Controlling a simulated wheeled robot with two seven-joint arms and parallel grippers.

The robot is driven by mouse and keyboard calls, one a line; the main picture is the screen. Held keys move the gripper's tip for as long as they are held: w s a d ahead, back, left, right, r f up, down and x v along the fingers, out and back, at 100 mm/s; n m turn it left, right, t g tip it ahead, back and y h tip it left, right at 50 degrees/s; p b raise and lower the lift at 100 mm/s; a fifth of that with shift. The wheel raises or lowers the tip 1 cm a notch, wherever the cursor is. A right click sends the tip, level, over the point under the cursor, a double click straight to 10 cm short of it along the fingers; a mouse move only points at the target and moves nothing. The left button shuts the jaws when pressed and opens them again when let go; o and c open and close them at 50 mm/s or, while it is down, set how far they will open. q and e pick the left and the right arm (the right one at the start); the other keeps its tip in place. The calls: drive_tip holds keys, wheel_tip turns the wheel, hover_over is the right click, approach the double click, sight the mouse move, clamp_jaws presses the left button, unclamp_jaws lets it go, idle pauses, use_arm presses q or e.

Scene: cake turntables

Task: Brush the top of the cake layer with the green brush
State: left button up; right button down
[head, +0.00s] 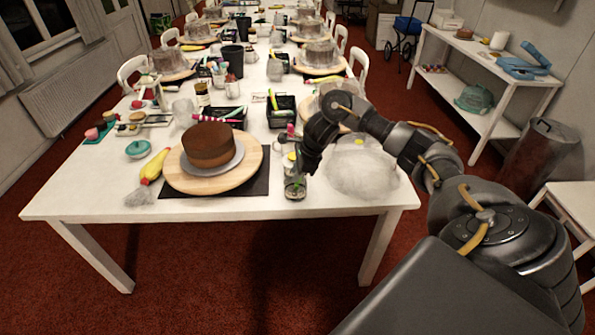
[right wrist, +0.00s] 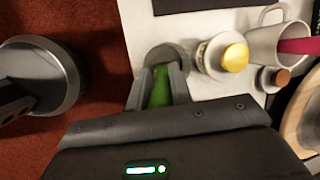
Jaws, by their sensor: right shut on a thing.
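The brown cake layer (head: 209,144) sits on a silver board (head: 228,168) on a round wooden turntable (head: 180,182), left of centre on the table in the head view. My right gripper (head: 296,180) is low at the table's front edge, right of the cake and apart from it. In the right wrist view the fingers (right wrist: 160,88) are shut on the green brush (right wrist: 160,86), of which only a green part shows. A small grey round thing (right wrist: 165,54) lies just beyond it; I cannot tell whether the brush is inside it. My left gripper is not in view.
A yellow piping bag (head: 154,166) lies left of the turntable. A yellow-lidded jar (right wrist: 232,58) and a white mug (right wrist: 275,45) stand near the gripper. A clear plastic cover (head: 360,170) stands to the right. A black mat (head: 257,185) lies under the turntable.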

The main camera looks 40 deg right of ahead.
drive_tip(key=shift+r, duration=0.1)
idle(0.3)
drive_tip(key=shift+r+p, duration=2.2)
drive_tip(key=shift+r, duration=1.15)
wheel_tip(320, 180, up, 5)
drive_tip(key=p, duration=0.3)
drive_tip(key=shift+p, duration=0.4)
